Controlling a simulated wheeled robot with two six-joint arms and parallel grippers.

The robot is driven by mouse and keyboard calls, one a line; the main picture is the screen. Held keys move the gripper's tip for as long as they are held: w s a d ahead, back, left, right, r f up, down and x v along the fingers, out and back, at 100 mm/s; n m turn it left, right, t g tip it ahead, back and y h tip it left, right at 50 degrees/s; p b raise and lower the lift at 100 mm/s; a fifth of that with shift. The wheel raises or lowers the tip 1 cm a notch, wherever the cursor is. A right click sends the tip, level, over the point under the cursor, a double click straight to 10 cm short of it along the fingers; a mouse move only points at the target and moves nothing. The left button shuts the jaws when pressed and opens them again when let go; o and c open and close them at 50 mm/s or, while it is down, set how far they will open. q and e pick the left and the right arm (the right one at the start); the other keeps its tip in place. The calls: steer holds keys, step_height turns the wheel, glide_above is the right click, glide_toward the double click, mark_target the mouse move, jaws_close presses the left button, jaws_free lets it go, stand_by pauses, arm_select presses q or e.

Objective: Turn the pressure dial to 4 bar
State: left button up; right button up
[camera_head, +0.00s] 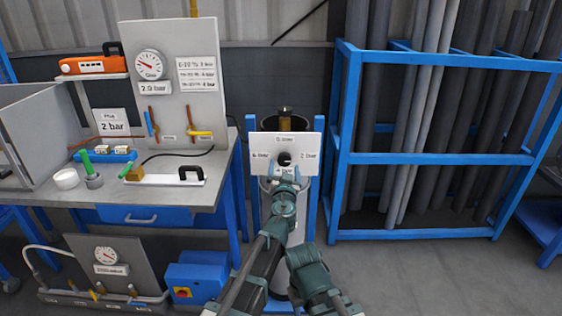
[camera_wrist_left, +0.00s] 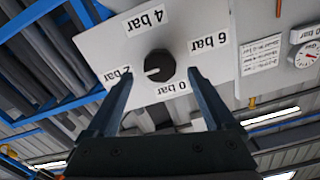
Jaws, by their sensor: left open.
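The pressure dial is a round black knob (camera_wrist_left: 159,66) on a white panel (camera_head: 261,160), and it shows small and dark in the head view (camera_head: 284,158). In the left wrist view its white mark points left, to the 2 bar label (camera_wrist_left: 122,74). The 4 bar label (camera_wrist_left: 145,20) is above the knob, 6 bar right, 0 bar below. My left gripper (camera_wrist_left: 158,74) is open, one finger on each side of the knob, with gaps showing. In the head view my left gripper (camera_head: 285,180) is in front of the panel's lower middle. My right gripper is not in view.
A bench (camera_head: 218,176) with a gauge board (camera_head: 203,95) stands left; its display reads 2.0 bar. A card (camera_head: 112,124) says 2 bar. A blue rack (camera_head: 435,158) of grey pipes stands right. Blue posts (camera_head: 312,190) flank the dial stand.

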mark_target(284, 161)
arm_select(q)
steer(key=w, duration=0.4)
steer(key=shift+s, duration=0.1)
steer(key=c, duration=1.4)
